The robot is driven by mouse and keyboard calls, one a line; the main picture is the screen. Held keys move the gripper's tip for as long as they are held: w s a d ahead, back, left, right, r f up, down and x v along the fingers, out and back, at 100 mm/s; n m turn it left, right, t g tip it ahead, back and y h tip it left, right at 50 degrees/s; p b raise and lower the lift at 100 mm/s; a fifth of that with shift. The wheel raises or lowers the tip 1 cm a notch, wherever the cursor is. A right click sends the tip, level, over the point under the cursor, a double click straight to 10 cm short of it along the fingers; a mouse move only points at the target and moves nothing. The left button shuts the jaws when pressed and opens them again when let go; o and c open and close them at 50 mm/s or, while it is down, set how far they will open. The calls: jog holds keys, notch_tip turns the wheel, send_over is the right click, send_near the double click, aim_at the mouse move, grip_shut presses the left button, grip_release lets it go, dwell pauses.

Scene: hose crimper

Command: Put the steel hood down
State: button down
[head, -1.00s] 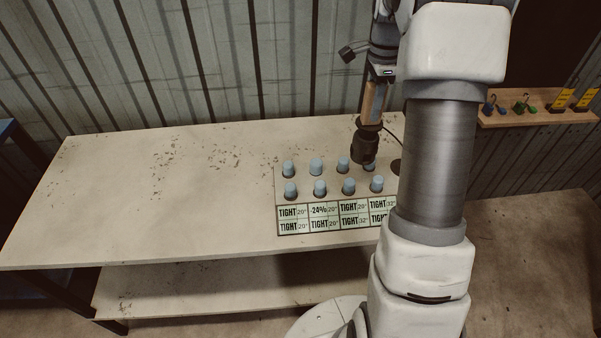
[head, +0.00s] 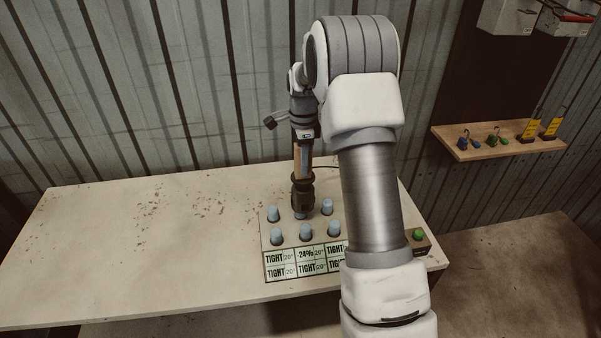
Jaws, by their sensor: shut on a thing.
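My gripper (head: 302,186) points straight down above the back row of a rack board (head: 266,236) on the bench. A dark, rounded piece at its lower end is over the second place from the left. A bit of blue shows just under it. I cannot tell whether it touches that blue peg. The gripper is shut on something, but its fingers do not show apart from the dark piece. I cannot make out a steel hood for certain; the dark piece may be it. Other blue pegs (head: 305,232) stand upright in two rows. My arm hides the right part of the board.
Label cards (head: 291,263) reading "TIGHT" and one "-24%" line the board's front edge. A green button (head: 418,235) sits on a box at the bench's right end. The bench's left side (head: 150,240) is clear. A wooden wall shelf (head: 500,144) holds small coloured items.

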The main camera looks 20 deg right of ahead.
jog(key=shift+w+a+f, duration=0.2)
jog(key=shift+a+f, duration=0.05)
jog(key=shift+f, duration=1.95)
jog(key=shift+f, duration=0.15)
jog(key=c, duration=0.5)
grip_release()
